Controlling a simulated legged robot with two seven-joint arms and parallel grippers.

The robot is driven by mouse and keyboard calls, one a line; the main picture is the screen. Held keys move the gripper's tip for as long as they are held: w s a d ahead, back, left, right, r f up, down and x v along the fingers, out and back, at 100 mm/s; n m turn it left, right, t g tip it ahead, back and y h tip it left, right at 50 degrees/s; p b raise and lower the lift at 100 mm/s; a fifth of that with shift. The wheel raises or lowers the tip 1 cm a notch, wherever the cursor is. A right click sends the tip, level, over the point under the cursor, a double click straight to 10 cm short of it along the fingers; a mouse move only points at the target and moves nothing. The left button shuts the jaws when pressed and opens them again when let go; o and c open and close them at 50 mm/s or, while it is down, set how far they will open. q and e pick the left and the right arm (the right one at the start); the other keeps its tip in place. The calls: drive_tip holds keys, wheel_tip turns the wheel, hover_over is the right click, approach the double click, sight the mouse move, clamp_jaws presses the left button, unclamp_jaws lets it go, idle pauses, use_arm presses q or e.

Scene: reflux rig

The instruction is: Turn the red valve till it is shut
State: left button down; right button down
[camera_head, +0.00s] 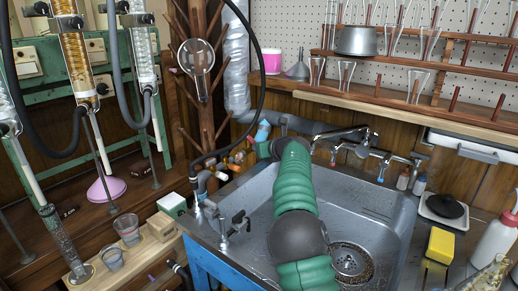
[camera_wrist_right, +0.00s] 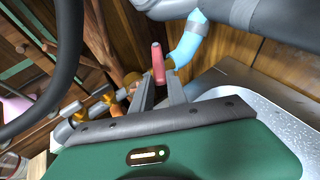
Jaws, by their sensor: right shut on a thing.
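The red valve handle (camera_wrist_right: 158,62) stands upright between the fingertips of my right gripper (camera_wrist_right: 160,82) in the right wrist view. The fingers sit on both sides of its lower part, shut on it. A light blue pipe (camera_wrist_right: 190,42) rises just to the right of the handle, and brass fittings (camera_wrist_right: 131,80) lie to the left. In the head view my green right arm reaches over the sink to the pipework at its back left corner, and the gripper (camera_head: 261,149) is small there. The handle's exact angle is hard to tell. My left gripper is in neither view.
The metal sink (camera_head: 355,195) lies under my right arm, with taps (camera_head: 368,150) behind it. A black hose (camera_head: 262,75) loops down near the valve. Glass condensers (camera_head: 75,55) stand at left. A yellow sponge (camera_head: 440,245) lies at right.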

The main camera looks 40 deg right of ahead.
drive_tip(key=shift+d+f, duration=0.1)
drive_tip(key=shift+f, duration=0.05)
drive_tip(key=c, duration=1.3)
unclamp_jaws()
drive_tip(key=shift+s, duration=0.1)
